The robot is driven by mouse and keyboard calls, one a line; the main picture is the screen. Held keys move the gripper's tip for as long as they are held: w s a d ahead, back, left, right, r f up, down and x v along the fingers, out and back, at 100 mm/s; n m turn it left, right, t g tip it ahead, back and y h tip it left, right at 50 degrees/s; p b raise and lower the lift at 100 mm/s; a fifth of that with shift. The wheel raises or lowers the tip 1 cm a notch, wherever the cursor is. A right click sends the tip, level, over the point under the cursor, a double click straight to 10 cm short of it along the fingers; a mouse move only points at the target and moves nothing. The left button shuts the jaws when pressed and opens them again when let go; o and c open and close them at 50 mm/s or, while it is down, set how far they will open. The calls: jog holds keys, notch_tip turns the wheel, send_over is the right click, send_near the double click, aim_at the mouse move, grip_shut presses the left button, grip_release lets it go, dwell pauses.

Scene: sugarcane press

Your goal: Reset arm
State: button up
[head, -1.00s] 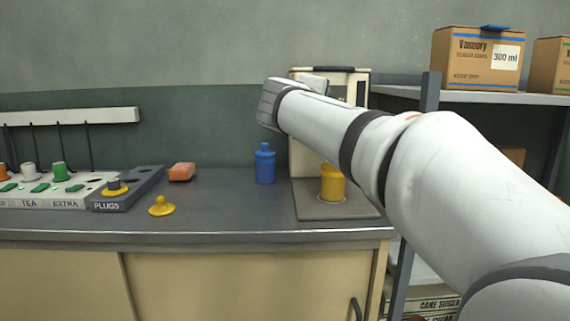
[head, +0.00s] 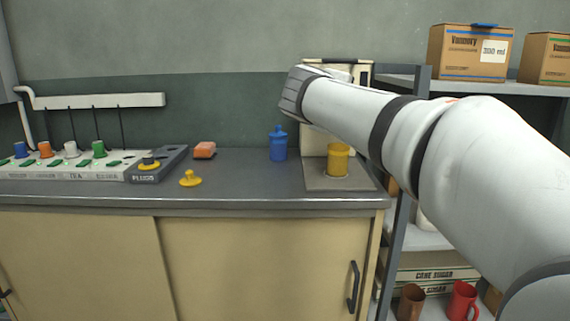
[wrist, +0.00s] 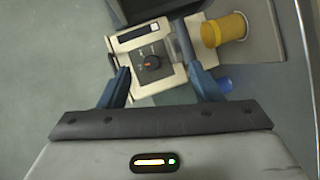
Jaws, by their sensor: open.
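My gripper (wrist: 160,85) is open in the wrist view, its two blue fingers apart with nothing held between them. Beyond the fingers is the cream press machine (wrist: 135,45) with a dark dial. In the head view my arm reaches in from the right, and its wrist end covers part of the press (head: 314,141); the fingers are hidden there. A yellow cup (head: 338,162) stands on the press's grey base plate (head: 316,181). The cup also shows at the upper right of the wrist view (wrist: 222,31).
A blue bottle (head: 278,145), an orange block (head: 204,150) and a yellow plug (head: 190,179) are on the counter (head: 240,187). A plug rack (head: 60,173) is at left. A shelf (head: 490,88) with boxes (head: 470,65) stands right. The counter's front middle is clear.

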jog(key=s+d+f+m+g+y+p, duration=0.1)
jog(key=s+d+m+g+p, duration=0.25)
jog(key=s+p, duration=0.45)
jog(key=s+d+f+m+g+y+p, duration=0.15)
jog(key=s+d+g+p, duration=0.35)
jog(key=p, duration=0.6)
jog(key=s+a+m+g+y+p, duration=0.1)
jog(key=s+a+m+y+p, duration=0.1)
jog(key=s+p, duration=0.5)
jog(key=s+a+m+g+y+p, duration=0.2)
jog(key=s+p, duration=0.4)
jog(key=s, duration=0.3)
jog(key=shift+s+a+f+m+p, duration=0.3)
jog(key=shift+a+m, duration=0.3)
jog(key=shift+m, duration=0.3)
